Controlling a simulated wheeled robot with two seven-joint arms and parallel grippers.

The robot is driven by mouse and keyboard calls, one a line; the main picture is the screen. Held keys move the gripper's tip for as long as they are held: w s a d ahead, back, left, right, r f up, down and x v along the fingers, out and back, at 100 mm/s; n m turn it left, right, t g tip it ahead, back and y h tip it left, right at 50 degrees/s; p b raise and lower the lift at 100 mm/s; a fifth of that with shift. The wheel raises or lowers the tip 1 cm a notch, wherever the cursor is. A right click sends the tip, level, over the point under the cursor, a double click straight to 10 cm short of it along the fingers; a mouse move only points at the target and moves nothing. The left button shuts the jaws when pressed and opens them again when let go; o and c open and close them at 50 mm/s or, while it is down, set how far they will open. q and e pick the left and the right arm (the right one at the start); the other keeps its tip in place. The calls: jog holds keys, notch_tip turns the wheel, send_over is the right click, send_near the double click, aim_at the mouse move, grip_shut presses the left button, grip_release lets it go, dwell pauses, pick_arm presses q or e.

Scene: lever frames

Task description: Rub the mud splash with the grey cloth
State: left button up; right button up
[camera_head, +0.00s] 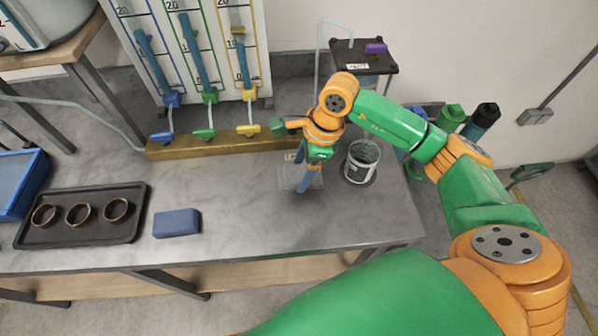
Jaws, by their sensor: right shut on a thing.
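My right gripper (304,187) points down at the table, left of the grey bucket. It is shut, with its fingertips at a flat, pale grey patch (287,181) that looks like the grey cloth. The fingers and wrist cover part of this patch, and its contact with the table is hard to make out. I cannot pick out the mud splash; it may be hidden by the cloth or gripper. My left gripper is not in view.
A grey bucket (362,162) stands close right of the gripper. A blue block (177,223) and a dark tray (90,232) with three brown rings are at left. Behind is a gauge board with blue, green and yellow levers (248,131). The table's front middle is clear.

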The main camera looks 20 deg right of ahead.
jog(key=shift+r, duration=0.65)
jog(key=shift+w+d+r+p, duration=0.1)
jog(key=shift+w+r+p, duration=0.1)
jog(key=shift+r+p, duration=0.75)
jog(key=shift+r, duration=0.35)
jog(key=shift+s, duration=0.1)
